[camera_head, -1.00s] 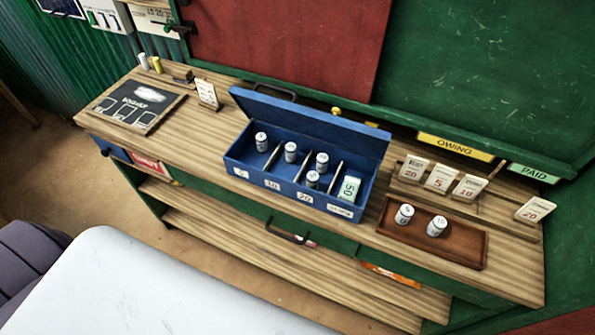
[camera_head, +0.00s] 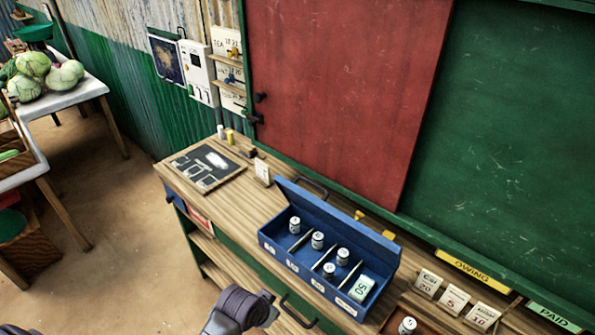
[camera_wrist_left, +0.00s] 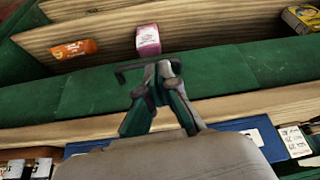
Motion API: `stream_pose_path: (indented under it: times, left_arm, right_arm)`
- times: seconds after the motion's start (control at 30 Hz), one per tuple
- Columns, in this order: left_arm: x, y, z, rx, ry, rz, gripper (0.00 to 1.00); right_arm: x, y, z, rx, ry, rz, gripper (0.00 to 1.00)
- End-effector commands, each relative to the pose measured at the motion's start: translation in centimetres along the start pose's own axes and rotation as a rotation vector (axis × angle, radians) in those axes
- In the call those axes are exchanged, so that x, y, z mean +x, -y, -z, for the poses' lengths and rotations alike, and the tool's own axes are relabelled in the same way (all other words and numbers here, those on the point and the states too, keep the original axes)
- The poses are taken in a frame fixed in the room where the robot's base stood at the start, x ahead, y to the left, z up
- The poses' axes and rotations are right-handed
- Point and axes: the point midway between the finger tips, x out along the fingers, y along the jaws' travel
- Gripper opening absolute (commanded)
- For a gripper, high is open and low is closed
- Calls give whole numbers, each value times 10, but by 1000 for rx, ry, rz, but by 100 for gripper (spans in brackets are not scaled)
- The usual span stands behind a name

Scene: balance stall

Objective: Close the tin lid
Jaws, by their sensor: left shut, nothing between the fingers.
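The blue tin (camera_head: 300,278) sits on the wooden counter in the head view. Its lid (camera_head: 335,222) is open, standing up and leaning back along the tin's far side, with a dark handle (camera_head: 312,186) behind it. Inside are several white labelled cylinders (camera_head: 317,240), dividers and a green-white note bundle (camera_head: 362,287). Part of the blue tin (camera_wrist_left: 240,126) shows low in the left wrist view. My left gripper (camera_wrist_left: 163,70) is shut and empty, apart from the tin, by the counter's front. My right gripper is out of view.
A dark drawer handle (camera_head: 298,312) is on the green counter front. A chalkboard slate (camera_head: 207,168) lies left of the tin. Small cards (camera_head: 453,299) and a brown tray (camera_head: 398,314) with a cylinder are to its right. A red panel (camera_head: 340,90) rises behind.

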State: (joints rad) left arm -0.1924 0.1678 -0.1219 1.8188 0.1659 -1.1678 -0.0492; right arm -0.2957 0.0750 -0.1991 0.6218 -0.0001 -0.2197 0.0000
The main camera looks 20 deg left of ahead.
Motion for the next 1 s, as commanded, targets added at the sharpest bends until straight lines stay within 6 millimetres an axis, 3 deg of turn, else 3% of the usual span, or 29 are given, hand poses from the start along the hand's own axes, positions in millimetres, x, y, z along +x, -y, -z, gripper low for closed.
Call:
stream_pose_path:
  times: [0.03,0.27,0.4,0.53,0.6,0.73,0.87,1.0]
  left_arm:
    - [-14,5,30,7,-40,-3,0]
    - [-72,26,143,44,-194,-31,0]
    - [-122,41,224,78,-314,-52,0]
    - [-176,54,292,112,-425,-72,0]
    - [-194,58,315,121,-464,-81,0]
    - [-210,62,336,130,-499,-90,0]
    - [-203,61,343,128,-501,-94,0]
    - [-183,58,354,127,-499,-96,0]
  right_arm:
    - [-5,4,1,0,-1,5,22]
    - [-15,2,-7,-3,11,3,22]
    - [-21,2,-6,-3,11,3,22]
    - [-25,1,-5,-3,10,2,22]
    - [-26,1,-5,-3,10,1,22]
    - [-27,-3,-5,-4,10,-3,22]
    - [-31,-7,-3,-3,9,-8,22]
    - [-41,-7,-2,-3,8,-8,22]
